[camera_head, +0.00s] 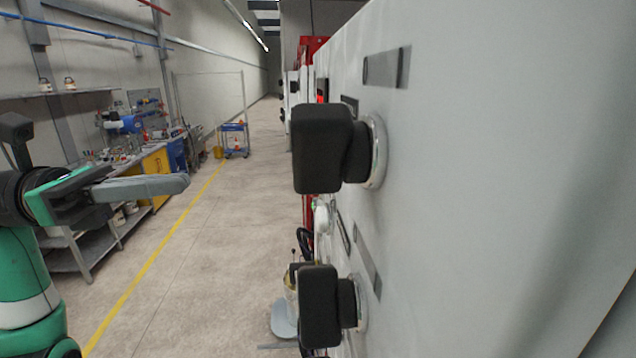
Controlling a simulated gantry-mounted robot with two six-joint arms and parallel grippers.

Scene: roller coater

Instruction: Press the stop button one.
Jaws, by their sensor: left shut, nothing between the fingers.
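My left gripper (183,184) reaches in from the left with its grey fingers together and nothing between them. It points right and is apart from the white machine panel (480,170), with open floor showing between. Large black knobs stick out from the panel, an upper one (325,150) and a lower one (320,307), each on a round metal collar. Small red parts (320,98) show further along the panel, partly hidden behind the upper knob. I cannot tell which part is stop button one. My right gripper is out of view.
A workbench (150,165) with tools and yellow and blue cabinets stands along the left wall. A blue cart (235,140) is further down the aisle. The floor (215,240) between is clear. A grey-white object (284,318) stands low beside the machine.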

